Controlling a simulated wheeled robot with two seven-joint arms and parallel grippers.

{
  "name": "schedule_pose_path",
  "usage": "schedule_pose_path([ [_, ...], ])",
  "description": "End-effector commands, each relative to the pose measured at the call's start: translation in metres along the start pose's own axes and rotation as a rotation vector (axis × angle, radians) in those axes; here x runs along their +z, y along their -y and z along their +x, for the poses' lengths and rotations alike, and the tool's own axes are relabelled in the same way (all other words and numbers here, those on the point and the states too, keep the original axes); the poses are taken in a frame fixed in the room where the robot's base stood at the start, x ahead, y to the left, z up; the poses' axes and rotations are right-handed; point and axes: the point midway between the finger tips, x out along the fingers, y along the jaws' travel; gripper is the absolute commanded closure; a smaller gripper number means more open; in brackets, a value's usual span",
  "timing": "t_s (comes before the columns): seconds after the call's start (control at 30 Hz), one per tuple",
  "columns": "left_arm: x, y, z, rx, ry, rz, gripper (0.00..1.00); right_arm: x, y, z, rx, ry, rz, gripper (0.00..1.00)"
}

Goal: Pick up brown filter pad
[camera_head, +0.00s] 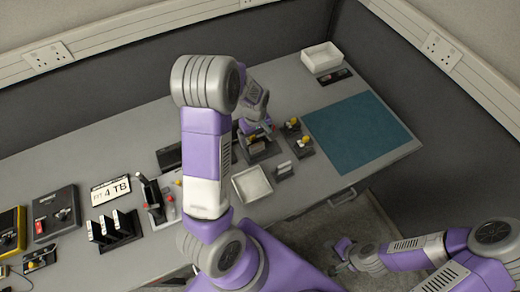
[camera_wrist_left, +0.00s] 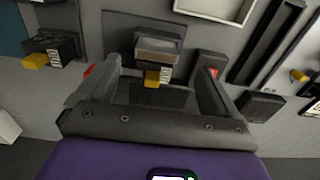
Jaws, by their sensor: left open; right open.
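A small dark holder (camera_wrist_left: 165,98) with a yellow knob and a pale label stands between the fingers of my left gripper (camera_wrist_left: 150,72) in the left wrist view. A brownish pad-like block (camera_wrist_left: 158,44) sits in its upper part; it looks like the brown filter pad, partly framed by dark walls. My right gripper (camera_head: 343,252) is open and empty, low beyond the bench's front edge.
Other small holders with yellow knobs (camera_head: 292,124) stand to the right. A white tray (camera_head: 251,184) lies in front, and a teal mat (camera_head: 357,130) covers the bench's right end. A white bin (camera_head: 321,57) stands at the back. Black racks (camera_head: 113,230) are at left.

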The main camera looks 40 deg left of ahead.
Motion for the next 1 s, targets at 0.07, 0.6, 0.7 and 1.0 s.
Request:
schedule_pose_path([
  [0.07, 0.000, 0.000, 0.009, -0.002, 0.001, -0.001, 0.06, 0.000, 0.000, 0.001, 0.000, 0.000, 0.000, 0.57],
  [0.6, -0.002, -0.007, 0.069, 0.001, 0.000, -0.001, 0.06, 0.000, -0.002, 0.006, 0.000, 0.000, 0.000, 0.57],
  [0.7, -0.002, -0.007, 0.069, 0.001, -0.001, 0.000, 0.06, 0.000, -0.002, 0.006, 0.000, 0.000, 0.000, 0.57],
  [1.0, -0.001, -0.007, 0.069, 0.001, 0.000, 0.000, 0.37, 0.000, -0.002, 0.006, 0.000, 0.000, 0.000, 0.57],
])
